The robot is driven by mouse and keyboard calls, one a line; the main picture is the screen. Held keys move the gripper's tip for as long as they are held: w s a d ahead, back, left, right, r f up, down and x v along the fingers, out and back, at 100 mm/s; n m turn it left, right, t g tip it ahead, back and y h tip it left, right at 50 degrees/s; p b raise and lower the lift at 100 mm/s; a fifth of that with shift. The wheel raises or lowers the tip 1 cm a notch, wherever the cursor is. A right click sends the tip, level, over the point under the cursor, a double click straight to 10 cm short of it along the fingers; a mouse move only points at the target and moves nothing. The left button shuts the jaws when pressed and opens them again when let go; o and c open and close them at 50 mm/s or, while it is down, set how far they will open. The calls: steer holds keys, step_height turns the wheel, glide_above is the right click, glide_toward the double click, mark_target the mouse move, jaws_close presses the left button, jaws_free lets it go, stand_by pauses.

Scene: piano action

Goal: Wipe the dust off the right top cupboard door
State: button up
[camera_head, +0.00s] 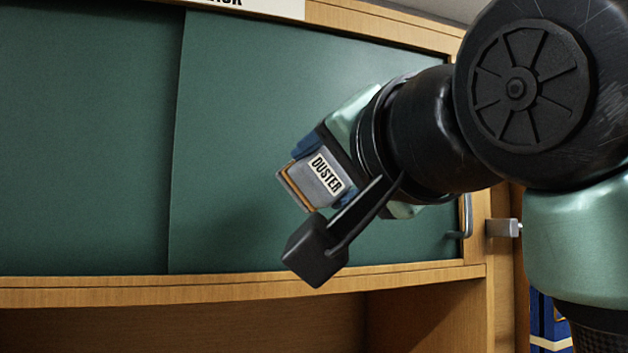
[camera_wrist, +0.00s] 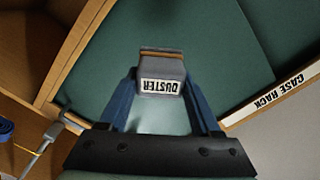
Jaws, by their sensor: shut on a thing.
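The right top cupboard door (camera_head: 250,80) is a flat green panel in a light wood frame; it also fills the middle of the wrist view (camera_wrist: 225,45). I cannot make out distinct dust on it. My gripper (camera_head: 318,172) is in front of this door, right of its middle. Its blue fingers (camera_wrist: 162,78) are shut on the duster (camera_wrist: 162,68), a grey block with a brown-edged pad and a white label. The duster's pad end points away from my wrist, towards the door. I cannot tell whether the pad touches it. My arm hides the door's right part.
The left green door (camera_head: 85,130) adjoins it. A wooden ledge (camera_head: 200,290) runs below, over an open recess. A metal handle (camera_head: 467,216) and a grey block (camera_head: 502,228) are at the right edge. A "CASE RACK" sign (camera_wrist: 275,97) runs along the top.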

steer(key=shift+s, duration=0.1)
steer(key=shift+b+v, duration=0.3)
steer(key=shift+v, duration=1.15)
